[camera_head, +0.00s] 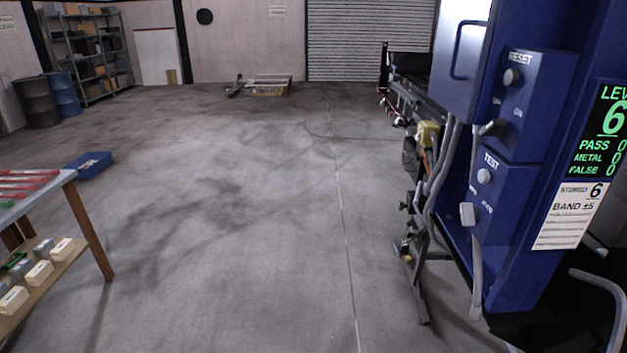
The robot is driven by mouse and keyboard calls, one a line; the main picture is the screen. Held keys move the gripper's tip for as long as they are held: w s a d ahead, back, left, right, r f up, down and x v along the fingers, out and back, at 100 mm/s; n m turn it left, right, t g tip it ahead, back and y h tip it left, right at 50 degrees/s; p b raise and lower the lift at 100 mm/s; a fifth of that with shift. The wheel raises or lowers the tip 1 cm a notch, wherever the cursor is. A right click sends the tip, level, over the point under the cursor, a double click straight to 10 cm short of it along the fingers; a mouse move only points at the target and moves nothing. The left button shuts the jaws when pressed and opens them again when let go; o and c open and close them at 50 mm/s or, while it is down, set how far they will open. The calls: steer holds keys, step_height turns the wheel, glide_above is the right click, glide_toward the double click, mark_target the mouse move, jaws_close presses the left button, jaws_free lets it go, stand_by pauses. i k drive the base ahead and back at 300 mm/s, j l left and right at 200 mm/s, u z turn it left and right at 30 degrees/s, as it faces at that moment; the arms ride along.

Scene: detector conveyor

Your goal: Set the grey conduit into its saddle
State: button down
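Grey conduits run down the blue detector cabinet (545,180) at the right. One short grey conduit (476,270) hangs below the lower control box, its lower end near the cabinet's bottom edge. Another curved grey conduit (440,175) runs down the cabinet's left side and bends outward lower down. A further grey curved tube (598,285) shows at the bottom right and leaves the frame. I cannot tell which of these is the task's conduit, and I cannot make out a saddle. My gripper is not in view.
The control boxes carry RESET (512,76) and TEST (484,176) knobs. A green display (600,130) reads level 6. Conveyor frame parts (410,240) stand left of the cabinet. The middle floor is clear.

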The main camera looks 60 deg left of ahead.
mark_target(419, 187)
steer(key=i+j+u, duration=0.4)
steer(key=i+j, duration=0.25)
steer(key=j, duration=0.35)
steer(key=i+j+u, duration=0.45)
steer(key=i+j, duration=0.8)
steer(key=i+j+z, duration=0.15)
steer(key=z, duration=0.25)
steer(key=i+j+z, duration=0.3)
steer(key=z, duration=0.15)
steer(key=i+j+z, duration=0.25)
steer(key=z, duration=0.15)
